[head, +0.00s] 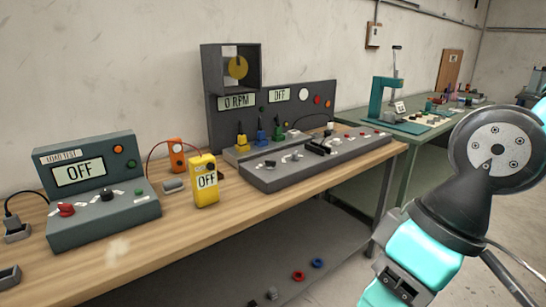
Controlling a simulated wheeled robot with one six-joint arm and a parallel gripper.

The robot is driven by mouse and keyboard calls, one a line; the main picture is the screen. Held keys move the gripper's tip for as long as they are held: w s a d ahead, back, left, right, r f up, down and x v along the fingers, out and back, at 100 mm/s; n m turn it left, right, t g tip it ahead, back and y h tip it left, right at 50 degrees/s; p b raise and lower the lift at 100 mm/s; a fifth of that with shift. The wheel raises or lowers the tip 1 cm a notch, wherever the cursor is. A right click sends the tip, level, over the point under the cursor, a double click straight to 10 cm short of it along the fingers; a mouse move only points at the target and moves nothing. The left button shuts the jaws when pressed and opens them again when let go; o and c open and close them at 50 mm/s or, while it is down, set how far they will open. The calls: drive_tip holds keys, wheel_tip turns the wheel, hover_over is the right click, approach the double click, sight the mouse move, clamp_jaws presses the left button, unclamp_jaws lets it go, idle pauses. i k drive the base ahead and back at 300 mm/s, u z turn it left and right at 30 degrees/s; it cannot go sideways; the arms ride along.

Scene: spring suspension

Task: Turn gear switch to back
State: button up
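A grey control console (265,181) lies on the wooden bench in the head view, with several small knobs and a black lever-like control (322,147) on its top. One dark knob (270,163) is near its left end and another knob (295,155) is to its right. The labels are too small to read, so I cannot tell which control is the gear switch or which way it points. The upright panel (297,115) behind reads "0 RPM" and "OFF". My arm shows at the right, apart from the console; my gripper is not visible.
A load test box (148,208) reading "OFF" stands at the bench's left, and a yellow meter (205,192) stands between it and the console. The wooden bench (110,250) has some bare room in front. A green table (408,155) with a teal press (379,98) is behind right.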

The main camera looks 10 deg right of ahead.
sight(295, 157)
drive_tip(key=z, duration=0.45)
drive_tip(key=i, duration=2.1)
drive_tip(key=u, duration=0.4)
